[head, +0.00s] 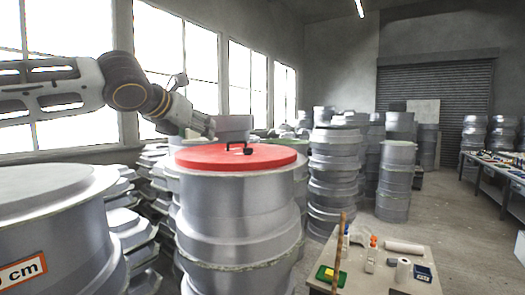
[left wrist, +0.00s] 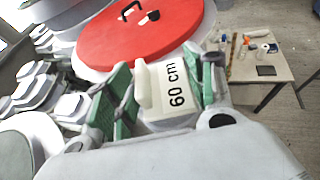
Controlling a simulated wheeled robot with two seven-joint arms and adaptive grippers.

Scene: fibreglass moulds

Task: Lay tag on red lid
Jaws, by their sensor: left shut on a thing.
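The red lid (head: 205,157) sits flat on a tall grey mould (head: 237,215) in the head view, with a black handle on top. The lid (left wrist: 115,40) also fills the top of the left wrist view. My left gripper (head: 207,127) is above and behind the lid's left part in the head picture. The tag appears clear of the lid, though the exact gap cannot be told. My right gripper is not in view.
A large mould (head: 60,215) with an orange-edged label (head: 22,271) stands at the left. Stacked moulds (head: 335,180) rise behind and right. A small table (head: 400,262) with bottles, a roll and tools is at the front right. Windows line the left wall.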

